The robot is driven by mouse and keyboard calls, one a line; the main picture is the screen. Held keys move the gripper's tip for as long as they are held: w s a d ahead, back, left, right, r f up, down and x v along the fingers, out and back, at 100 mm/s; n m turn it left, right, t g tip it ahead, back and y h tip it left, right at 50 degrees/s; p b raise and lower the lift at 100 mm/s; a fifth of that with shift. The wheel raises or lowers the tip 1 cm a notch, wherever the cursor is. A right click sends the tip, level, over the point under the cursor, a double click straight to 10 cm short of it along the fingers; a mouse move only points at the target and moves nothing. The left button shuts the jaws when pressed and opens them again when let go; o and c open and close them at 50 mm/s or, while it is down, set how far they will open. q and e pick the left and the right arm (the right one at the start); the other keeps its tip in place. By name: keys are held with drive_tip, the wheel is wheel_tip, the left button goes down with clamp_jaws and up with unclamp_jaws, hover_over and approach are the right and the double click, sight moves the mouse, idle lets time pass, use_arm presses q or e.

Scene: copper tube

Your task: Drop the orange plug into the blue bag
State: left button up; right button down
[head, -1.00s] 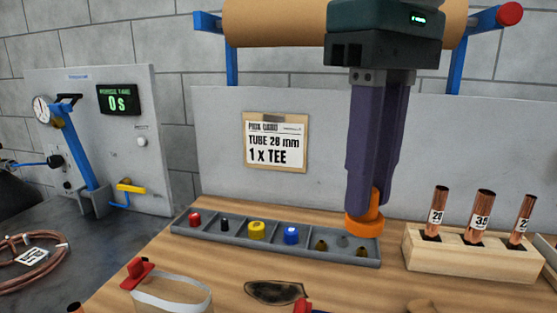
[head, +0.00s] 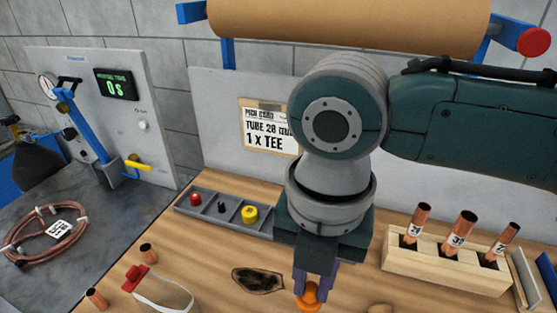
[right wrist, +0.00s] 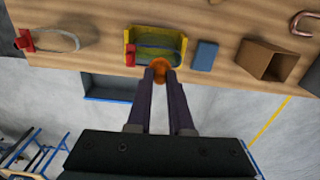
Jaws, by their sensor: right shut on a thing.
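My right gripper (head: 313,282) points down over the wooden bench and is shut on the orange plug (head: 308,298), which sits at its fingertips near the bottom of the head view. In the right wrist view, the plug (right wrist: 160,64) shows at the fingertips, by the edge of an open yellow-edged container (right wrist: 181,50) with a bluish inside and a red clip at one corner. I cannot tell for certain whether this is the blue bag. My left gripper is not in view.
A pale-rimmed bag (head: 165,290) with a red clip stands at the front left. A grey parts tray (head: 225,215) and a wooden block (head: 440,270) with copper tubes stand behind. The right wrist view shows a small blue box (right wrist: 205,55) and an open cardboard box (right wrist: 255,60).

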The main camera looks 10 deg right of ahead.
drive_tip(key=n, duration=0.1)
drive_tip(key=s+n+p, duration=0.1)
drive_tip(key=n, duration=0.1)
drive_tip(key=shift+s+a+f, duration=0.1)
drive_tip(key=shift+a, duration=0.25)
drive_tip(key=shift+s+f+n, duration=0.1)
drive_tip(key=shift+f+n, duration=0.05)
drive_tip(key=shift+n, duration=0.25)
drive_tip(key=shift+f, duration=0.2)
use_arm(q)
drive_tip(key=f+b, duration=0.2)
drive_tip(key=b, duration=0.1)
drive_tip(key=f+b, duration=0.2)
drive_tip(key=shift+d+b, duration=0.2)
drive_tip(key=shift+b, duration=0.2)
use_arm(e)
wheel_tip(320, 180, down, 6)
drive_tip(key=shift+r, duration=0.1)
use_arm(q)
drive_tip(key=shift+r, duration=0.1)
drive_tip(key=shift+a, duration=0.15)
use_arm(e)
drive_tip(key=c, duration=0.7)
unclamp_jaws()
drive_tip(key=shift+c, duration=0.2)
